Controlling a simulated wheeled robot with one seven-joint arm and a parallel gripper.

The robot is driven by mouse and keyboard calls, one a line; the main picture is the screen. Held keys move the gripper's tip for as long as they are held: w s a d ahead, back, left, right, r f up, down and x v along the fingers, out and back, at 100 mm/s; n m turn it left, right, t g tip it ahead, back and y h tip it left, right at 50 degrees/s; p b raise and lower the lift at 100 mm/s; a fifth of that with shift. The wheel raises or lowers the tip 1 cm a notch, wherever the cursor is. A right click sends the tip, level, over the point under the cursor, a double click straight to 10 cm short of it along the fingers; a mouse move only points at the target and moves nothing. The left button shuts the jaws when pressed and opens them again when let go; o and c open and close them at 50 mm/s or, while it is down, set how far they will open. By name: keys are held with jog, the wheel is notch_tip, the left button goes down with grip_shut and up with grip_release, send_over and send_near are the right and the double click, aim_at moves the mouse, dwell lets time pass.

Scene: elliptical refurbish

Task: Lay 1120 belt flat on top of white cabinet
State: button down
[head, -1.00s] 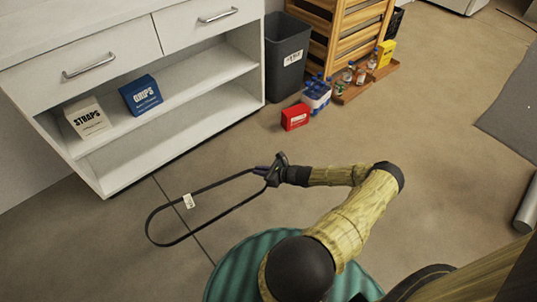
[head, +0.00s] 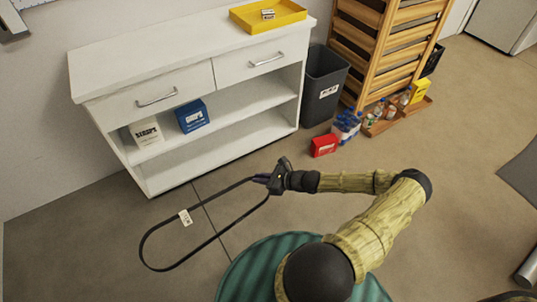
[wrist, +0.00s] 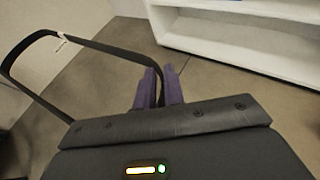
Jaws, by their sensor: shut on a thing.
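The belt is a thin black loop (head: 217,236) with a small white tag (head: 185,217) on it. My gripper (head: 268,180) is shut on the loop's right end and holds it out in front of the cabinet, over the floor. In the wrist view the belt (wrist: 100,47) runs from between the purple fingers (wrist: 159,88) toward the left. The white cabinet (head: 170,50) stands against the wall behind, with two drawers above open shelves. Much of its top is bare. The wrist view shows only the cabinet's lower shelves (wrist: 245,40).
A yellow tray (head: 245,24) with a small box sits at the right end of the cabinet top. White and blue boxes (head: 192,116) stand on the shelf. A grey bin (head: 322,85), red box (head: 323,145), bottles and wooden rack (head: 385,50) are to the right. Floor before the cabinet is clear.

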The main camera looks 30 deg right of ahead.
jog(key=s+a+r+n+g+y+p, duration=0.1)
jog(key=a+r+p, duration=0.3)
jog(key=r+p, duration=0.4)
jog(key=s+a+r+n+g+p, duration=0.1)
jog(key=a+r+p, duration=0.4)
jog(key=r, duration=1)
jog(key=s+p, duration=0.1)
jog(key=p, duration=0.2)
jog(key=shift+s+a+n+y, duration=0.2)
jog(key=shift+s+n+y, duration=0.1)
jog(key=shift+s+y, duration=0.1)
